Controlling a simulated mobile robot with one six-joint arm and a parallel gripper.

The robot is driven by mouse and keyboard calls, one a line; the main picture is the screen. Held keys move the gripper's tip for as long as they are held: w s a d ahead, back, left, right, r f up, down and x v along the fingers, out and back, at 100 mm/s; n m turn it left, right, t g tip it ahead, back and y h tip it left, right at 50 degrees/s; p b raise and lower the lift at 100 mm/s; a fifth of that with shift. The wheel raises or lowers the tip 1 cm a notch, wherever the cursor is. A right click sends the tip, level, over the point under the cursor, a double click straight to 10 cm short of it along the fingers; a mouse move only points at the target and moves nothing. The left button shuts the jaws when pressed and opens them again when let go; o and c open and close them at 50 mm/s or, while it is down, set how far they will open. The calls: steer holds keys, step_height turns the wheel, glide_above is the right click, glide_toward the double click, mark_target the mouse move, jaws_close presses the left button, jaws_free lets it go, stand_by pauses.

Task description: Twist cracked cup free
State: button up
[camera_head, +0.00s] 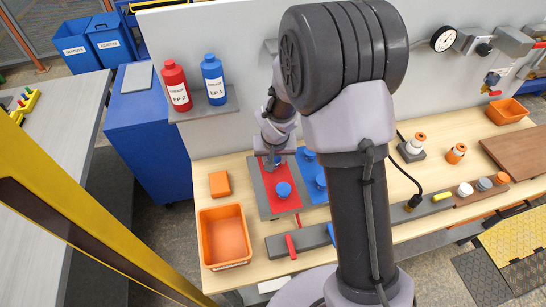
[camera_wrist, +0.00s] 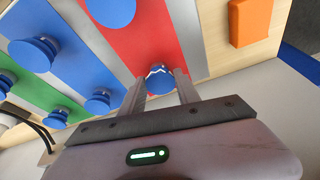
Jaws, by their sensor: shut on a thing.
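The cracked cup (camera_wrist: 159,80) is small and blue with a pale zigzag line across its top. It sits at the end of a red strip (camera_wrist: 138,40) in the wrist view. My gripper (camera_wrist: 160,82) is shut on it, with one finger on each side. In the head view my gripper (camera_head: 275,163) is at the far end of the red board (camera_head: 283,203), and my arm partly hides that spot. Another blue cup (camera_head: 284,190) stands on the same red board, nearer the front. I cannot tell whether the held cup is seated or loose.
A blue board (camera_head: 309,189) with blue cups lies just right of the red one. An orange bin (camera_head: 224,236) and an orange block (camera_head: 219,184) are to the left. Two bottles, red (camera_head: 175,86) and blue (camera_head: 214,80), stand on a shelf behind. My arm hides the table's middle.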

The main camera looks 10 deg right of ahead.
steer(key=shift+n+p, duration=0.3)
steer(key=shift+p, duration=0.15)
steer(key=shift+r+p, duration=0.15)
steer(key=shift+p, duration=0.35)
steer(key=shift+n+p, duration=0.5)
steer(key=shift+p, duration=0.95)
steer(key=shift+w+d+r+n+y+p, duration=0.1)
steer(key=shift+w+r+n+y+p, duration=0.2)
steer(key=shift+p, duration=2.65)
steer(key=shift+f+p, duration=0.1)
steer(key=shift+p, duration=2.2)
steer(key=shift+s+d+f+n+y+p, duration=0.15)
steer(key=shift+n+p, duration=0.45)
steer(key=shift+p, duration=0.95)
steer(key=shift+s+a+n+y+p, duration=0.1)
steer(key=shift+n+y+p, duration=0.35)
steer(key=shift+p, duration=1.1)
steer(key=shift+f+n, duration=0.15)
steer(key=shift+n, duration=0.1)
steer(key=shift+p, duration=0.7)
steer(key=shift+s+d+n+p, duration=0.15)
steer(key=shift+n+p, duration=1.35)
steer(key=shift+p, duration=1)
